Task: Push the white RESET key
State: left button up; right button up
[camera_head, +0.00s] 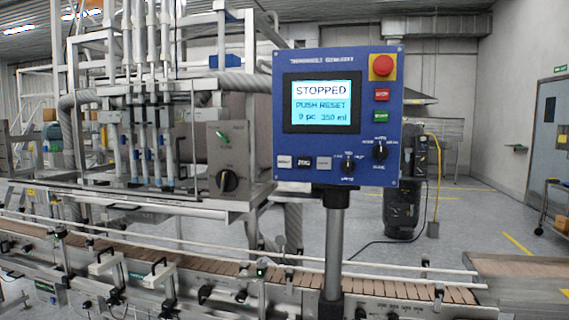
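The blue control panel (338,116) stands on a grey post a little right of centre. Its screen (321,103) reads "STOPPED", "PUSH RESET" and a line with a piece count and 350 ml. Below the screen is a row of three small keys. The white key (284,161) is at the left, a black key (304,161) in the middle and a grey key (323,162) at the right. Their lettering is too small to read surely. Neither of my grippers is in view.
Right of the screen are a red emergency button (381,66), a red key (381,95) and a green key (380,116). Two black knobs (347,165) (380,151) sit below. A conveyor (200,272) with guide rails runs across the front, below the panel.

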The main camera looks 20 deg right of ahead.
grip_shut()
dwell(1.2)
